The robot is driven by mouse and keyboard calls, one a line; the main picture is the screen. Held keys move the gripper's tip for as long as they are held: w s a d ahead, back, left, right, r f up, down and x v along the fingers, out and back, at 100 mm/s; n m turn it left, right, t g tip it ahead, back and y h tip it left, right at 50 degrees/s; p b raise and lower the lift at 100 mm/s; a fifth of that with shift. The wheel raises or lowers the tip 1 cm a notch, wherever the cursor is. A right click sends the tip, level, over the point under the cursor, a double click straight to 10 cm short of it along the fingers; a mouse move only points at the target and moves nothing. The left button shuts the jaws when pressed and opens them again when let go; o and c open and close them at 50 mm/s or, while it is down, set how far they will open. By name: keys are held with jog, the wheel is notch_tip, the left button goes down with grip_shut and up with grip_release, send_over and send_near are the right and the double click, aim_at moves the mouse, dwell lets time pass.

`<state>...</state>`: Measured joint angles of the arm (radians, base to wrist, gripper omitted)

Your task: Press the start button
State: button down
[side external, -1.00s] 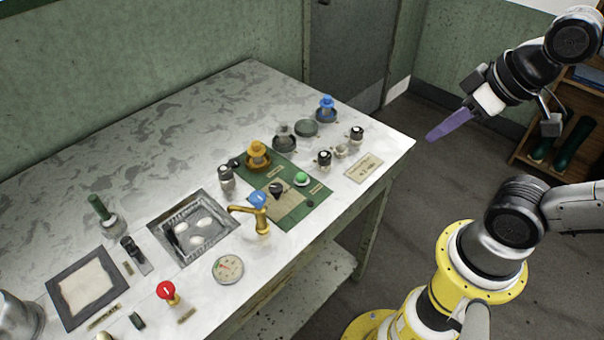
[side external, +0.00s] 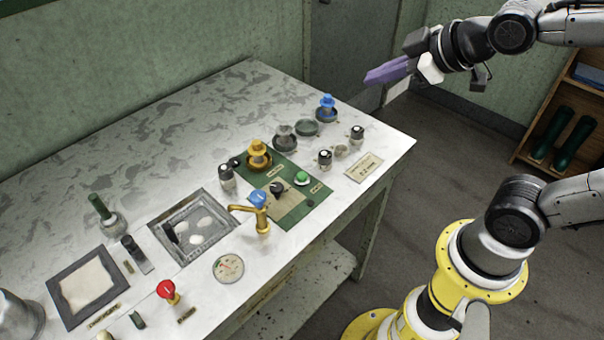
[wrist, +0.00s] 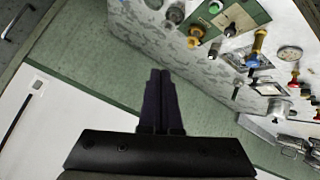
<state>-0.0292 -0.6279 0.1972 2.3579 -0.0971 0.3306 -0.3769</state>
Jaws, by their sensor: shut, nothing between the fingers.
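A round green button (side external: 302,178) sits on the right part of a green panel (side external: 318,196) on the table. Its label is too small to read. The button also shows near the top of the wrist view (wrist: 215,7). My gripper (side external: 368,77) has purple fingers, shut and empty. In the side view it appears up and to the right of the button, well apart from it. In the wrist view my gripper (wrist: 160,74) points up the picture, with the panel to its upper right.
On the panel are a dark knob (side external: 277,188) and a yellow knob (side external: 257,153). A brass tap with a blue top (side external: 258,200) stands in front. A blue knob (side external: 326,107) and black-and-white knobs (side external: 357,133) stand nearby. A basin (side external: 212,250) lies left.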

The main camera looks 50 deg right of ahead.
jog(key=w+a+f+n+y, duration=0.1)
jog(key=w+a+f+n, duration=0.15)
jog(key=w, duration=0.45)
jog(key=n+g+y, duration=0.1)
jog(key=n, duration=0.2)
send_over(307, 178)
notch_tip(307, 178, down, 12)
jog(key=shift+r, duration=0.15)
jog(key=shift+f, duration=4.4)
jog(key=shift+f, duration=0.15)
jog(key=shift+f, duration=0.25)
